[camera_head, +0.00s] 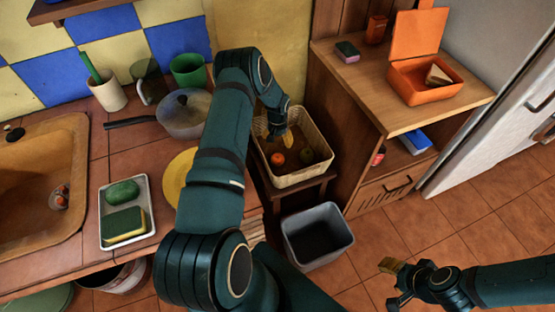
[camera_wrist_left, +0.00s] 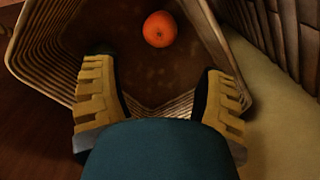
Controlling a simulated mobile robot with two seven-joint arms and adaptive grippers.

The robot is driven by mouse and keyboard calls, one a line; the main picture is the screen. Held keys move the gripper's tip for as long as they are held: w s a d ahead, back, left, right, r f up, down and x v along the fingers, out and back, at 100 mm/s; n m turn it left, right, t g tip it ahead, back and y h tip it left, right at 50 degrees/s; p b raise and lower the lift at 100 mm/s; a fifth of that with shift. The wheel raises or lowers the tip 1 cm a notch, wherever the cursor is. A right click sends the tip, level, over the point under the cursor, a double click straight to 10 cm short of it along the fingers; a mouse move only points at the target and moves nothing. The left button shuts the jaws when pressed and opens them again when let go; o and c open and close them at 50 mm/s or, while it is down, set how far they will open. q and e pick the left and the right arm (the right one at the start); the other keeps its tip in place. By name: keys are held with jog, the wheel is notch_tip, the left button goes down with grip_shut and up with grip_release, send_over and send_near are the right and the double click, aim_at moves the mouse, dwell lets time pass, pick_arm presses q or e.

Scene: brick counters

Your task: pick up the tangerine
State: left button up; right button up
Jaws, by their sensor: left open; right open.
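The tangerine (camera_head: 277,159) is a small orange ball lying on the bottom of a wicker basket (camera_head: 301,178). In the left wrist view the tangerine (camera_wrist_left: 160,29) lies near the top, beyond and between the two fingers. My left gripper (camera_head: 288,138) is over the basket, close to the tangerine in the head view. In the left wrist view the left gripper (camera_wrist_left: 160,95) shows its yellow fingers wide apart with nothing between them. My right gripper (camera_head: 392,284) is open and empty over the floor at the lower right.
A grey bin (camera_head: 318,237) stands on the floor before the basket's stand. A wooden cabinet (camera_head: 400,110) rises to the right, with an orange lunch box (camera_head: 425,82) on top. A pan (camera_head: 186,113) sits on the left counter.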

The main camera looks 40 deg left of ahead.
aim_at(278, 157)
pick_arm(q)
notch_tip(278, 157, down, 8)
jog(key=shift+f+b, duration=0.2)
jog(key=shift+b, duration=0.7)
notch_tip(278, 157, down, 5)
jog(key=shift+f+b, duration=0.1)
jog(key=shift+b, duration=0.75)
jog(key=shift+c, duration=0.3)
jog(key=c, duration=0.9)
